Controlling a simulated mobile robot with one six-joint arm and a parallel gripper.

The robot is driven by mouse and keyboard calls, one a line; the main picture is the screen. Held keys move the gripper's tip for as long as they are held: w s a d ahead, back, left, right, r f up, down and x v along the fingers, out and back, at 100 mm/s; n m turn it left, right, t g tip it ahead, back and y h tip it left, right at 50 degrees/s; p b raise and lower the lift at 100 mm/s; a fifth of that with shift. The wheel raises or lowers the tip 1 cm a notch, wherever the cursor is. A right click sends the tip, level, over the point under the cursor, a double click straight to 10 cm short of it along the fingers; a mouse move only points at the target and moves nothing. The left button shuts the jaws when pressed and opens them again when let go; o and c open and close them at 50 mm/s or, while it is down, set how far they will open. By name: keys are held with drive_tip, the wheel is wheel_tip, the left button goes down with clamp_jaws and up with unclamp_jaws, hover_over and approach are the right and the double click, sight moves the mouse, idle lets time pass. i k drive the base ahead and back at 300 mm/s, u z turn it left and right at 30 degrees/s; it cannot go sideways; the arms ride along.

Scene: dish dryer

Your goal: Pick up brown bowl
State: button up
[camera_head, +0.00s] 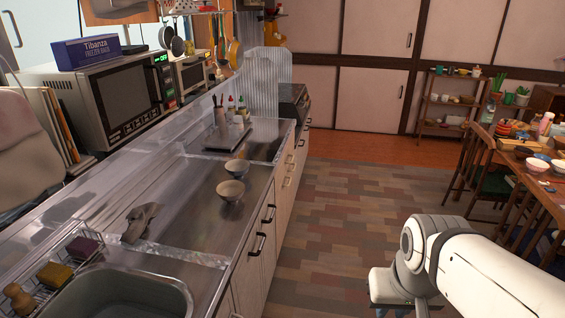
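Two small grey-brown bowls stand upright on the steel counter (190,215). The nearer bowl (230,191) is the larger in the picture and sits close to the counter's front edge. The farther bowl (237,167) stands just behind it. Both look empty, and I cannot tell from colour which one is the brown bowl. My white arm shows at the lower right, over the floor and well apart from the counter and both bowls. The fingers of my gripper do not show.
A crumpled dark cloth (141,222) lies left of the bowls. The sink (118,295) is at the near left, beside a wire rack with sponges. A dark tray (222,140) with bottles stands farther back. The floor (340,215) right of the counter is clear; a dining table stands at right.

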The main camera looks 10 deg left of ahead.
sight(231, 191)
drive_tip(key=z, duration=0.15)
drive_tip(key=i, duration=1.4)
drive_tip(key=u, duration=0.7)
drive_tip(key=k, duration=0.7)
drive_tip(key=u, duration=0.15)
drive_tip(key=i, duration=0.8)
drive_tip(key=z, duration=0.15)
